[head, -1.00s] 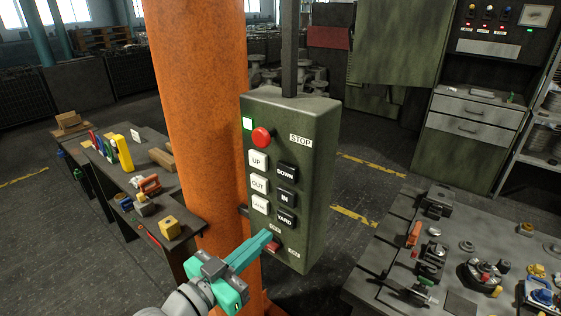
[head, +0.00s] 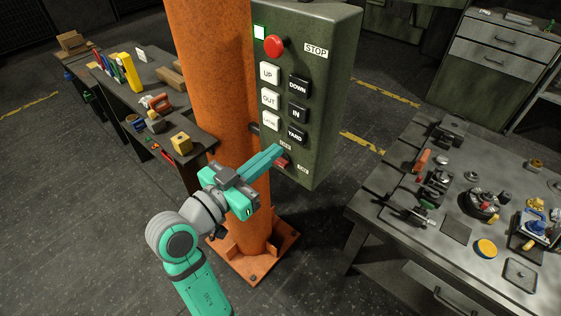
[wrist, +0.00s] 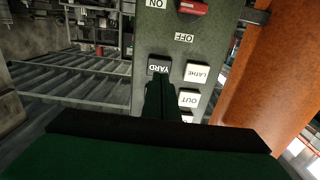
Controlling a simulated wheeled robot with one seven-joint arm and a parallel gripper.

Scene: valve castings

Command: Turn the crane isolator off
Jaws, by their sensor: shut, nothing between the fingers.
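The crane isolator is a small red handle (head: 282,162) low on the front of the green control box (head: 333,100). In the wrist view the red handle (wrist: 193,7) is cut by the top edge, with an ON label (wrist: 156,3) and an OFF label (wrist: 184,38) near it. Which label it points at I cannot tell. My gripper (head: 278,150) is shut and empty, its teal fingertips just above the handle in the head view. In the wrist view the fingertips lie over the box front near the YARD button (wrist: 158,66), apart from the handle. Contact with the box is unclear.
An orange column (head: 208,90) stands left of the box. A workbench (head: 458,232) with parts is at right, another table (head: 140,100) at left.

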